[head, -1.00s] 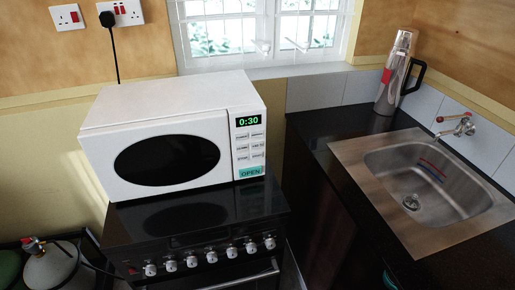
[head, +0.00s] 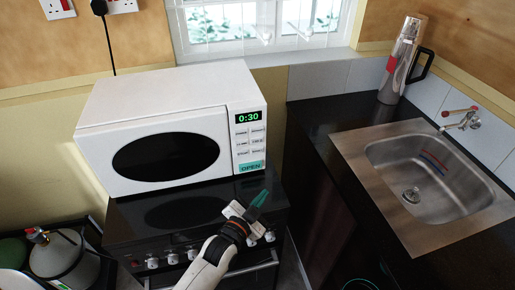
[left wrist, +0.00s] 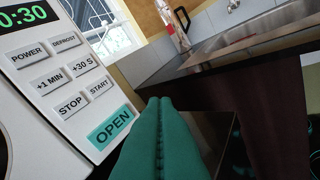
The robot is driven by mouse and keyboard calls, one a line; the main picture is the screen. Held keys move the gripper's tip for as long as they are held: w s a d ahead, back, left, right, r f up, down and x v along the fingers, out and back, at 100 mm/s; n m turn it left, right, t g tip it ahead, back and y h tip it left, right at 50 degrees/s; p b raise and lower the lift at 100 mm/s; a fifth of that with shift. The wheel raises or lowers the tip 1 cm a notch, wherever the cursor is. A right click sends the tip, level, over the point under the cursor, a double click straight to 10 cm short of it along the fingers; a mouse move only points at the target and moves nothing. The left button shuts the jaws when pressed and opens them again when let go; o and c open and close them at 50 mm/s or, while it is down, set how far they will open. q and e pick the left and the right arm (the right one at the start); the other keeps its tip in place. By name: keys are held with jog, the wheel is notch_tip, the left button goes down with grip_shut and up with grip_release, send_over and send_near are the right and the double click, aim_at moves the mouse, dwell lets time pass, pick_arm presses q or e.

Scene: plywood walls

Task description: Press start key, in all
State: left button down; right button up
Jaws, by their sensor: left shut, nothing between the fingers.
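The white microwave (head: 165,128) stands on the black cooker, its door shut and its display (head: 248,117) reading 0:30. In the left wrist view its keypad shows POWER, DEFROST, +1 MIN, +30 S, STOP and START keys above a teal OPEN key (left wrist: 112,127). The start key (left wrist: 99,87) is at the lower right of the grey keys, clear of my fingers. My left gripper (head: 260,198) is shut and empty, with teal fingers in front of the cooker, below and in front of the keypad. Its closed fingers also fill the lower middle of the left wrist view (left wrist: 160,140). My right gripper is not in view.
The cooker's knobs (head: 172,259) line its front edge below the microwave. To the right is a dark worktop (head: 330,115) with a steel sink (head: 440,180) and a flask (head: 398,62). A gas cylinder (head: 65,258) stands at the lower left.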

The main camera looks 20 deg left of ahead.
pick_arm(q)
jog(key=shift+w+d+r+m+t+h, duration=0.1)
jog(key=shift+w+r+m+t, duration=0.1)
jog(key=shift+w+r+t, duration=0.3)
jog(key=shift+w+d+r+m+t+h, duration=0.1)
jog(key=shift+w+r+m+t, duration=0.2)
jog(key=shift+r, duration=0.4)
jog(key=shift+w+r+m+t+h, duration=0.1)
jog(key=shift+w+r+t, duration=0.2)
jog(key=shift+r+t, duration=0.25)
jog(key=b, duration=0.3)
send_near(263, 149)
jog(key=w+d, duration=0.2)
jog(key=w, duration=0.2)
jog(key=shift+w+a+r, duration=0.2)
jog(key=shift+w+r, duration=0.1)
jog(key=shift+r, duration=0.2)
jog(key=shift+a, duration=0.1)
jog(key=shift+w+a+b, duration=0.15)
jog(key=shift+w+b, duration=0.15)
